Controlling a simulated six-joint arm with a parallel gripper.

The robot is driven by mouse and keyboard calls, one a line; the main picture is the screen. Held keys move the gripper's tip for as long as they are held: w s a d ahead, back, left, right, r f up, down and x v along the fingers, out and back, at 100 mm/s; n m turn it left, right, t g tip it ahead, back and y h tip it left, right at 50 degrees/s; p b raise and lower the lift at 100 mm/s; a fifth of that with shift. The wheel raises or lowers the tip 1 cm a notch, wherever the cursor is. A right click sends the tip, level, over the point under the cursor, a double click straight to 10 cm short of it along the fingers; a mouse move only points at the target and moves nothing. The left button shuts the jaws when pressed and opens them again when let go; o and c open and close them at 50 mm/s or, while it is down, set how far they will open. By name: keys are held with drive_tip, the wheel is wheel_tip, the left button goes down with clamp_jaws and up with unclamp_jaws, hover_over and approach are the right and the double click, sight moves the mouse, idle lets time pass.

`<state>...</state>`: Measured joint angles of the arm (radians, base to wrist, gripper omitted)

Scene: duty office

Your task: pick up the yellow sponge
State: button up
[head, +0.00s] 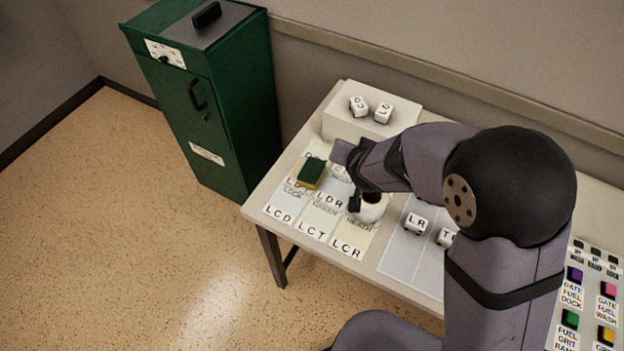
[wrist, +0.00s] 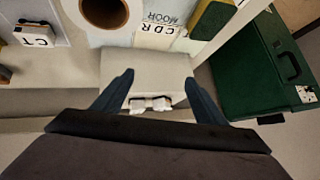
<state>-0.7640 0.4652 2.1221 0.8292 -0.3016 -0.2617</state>
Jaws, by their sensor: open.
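The sponge (head: 311,173) lies on the lettered sheet at the left of the table, with a dark green top and a yellow side. In the wrist view the sponge (wrist: 213,18) is at the top edge, right of centre and partly cut off. My gripper (head: 347,178) is just right of the sponge in the head view, apart from it. In the wrist view my gripper (wrist: 158,78) has its two fingers spread, with nothing held. A pale raised box and small white blocks show beyond and between the fingers.
A white round item (head: 372,210) with a brown inside stands close by my gripper. The raised box (head: 345,127) at the back carries two lettered blocks. Blocks (head: 416,223) sit on a grey panel to the right. A green cabinet (head: 225,110) stands left of the table.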

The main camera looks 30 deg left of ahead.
sight(310, 173)
drive_tip(key=a+f, duration=0.1)
drive_tip(key=a, duration=0.1)
drive_tip(key=s+a+f+t+b, duration=0.1)
drive_tip(key=a+f, duration=0.1)
drive_tip(key=a, duration=0.1)
drive_tip(key=s+a+f+t+b, duration=0.1)
drive_tip(key=a+f, duration=0.1)
drive_tip(key=shift+s+a+h, duration=0.15)
drive_tip(key=shift+a+h, duration=0.1)
drive_tip(key=shift+h, duration=0.05)
drive_tip(key=s+a+f+t, duration=0.1)
drive_tip(key=s, duration=0.1)
drive_tip(key=s+a+f+t+h+b, duration=0.1)
drive_tip(key=s, duration=0.1)
drive_tip(key=s+a+f+t+h+b, duration=0.1)
drive_tip(key=s+f, duration=0.1)
drive_tip(key=shift+s, duration=0.2)
drive_tip(key=shift+s+d+f, duration=0.1)
drive_tip(key=shift+s+f, duration=0.05)
drive_tip(key=shift+s, duration=0.25)
drive_tip(key=shift+w+f+m, duration=0.15)
drive_tip(key=shift+w+f, duration=0.05)
drive_tip(key=shift+w, duration=0.3)
drive_tip(key=shift+w+f+m, duration=0.15)
drive_tip(key=shift+w+f, duration=0.05)
drive_tip(key=shift+w, duration=0.3)
drive_tip(key=shift+w+t+p, duration=0.3)
drive_tip(key=shift+w+p, duration=0.15)
drive_tip(key=shift+p+x, duration=0.65)
drive_tip(key=shift+x, duration=1.5)
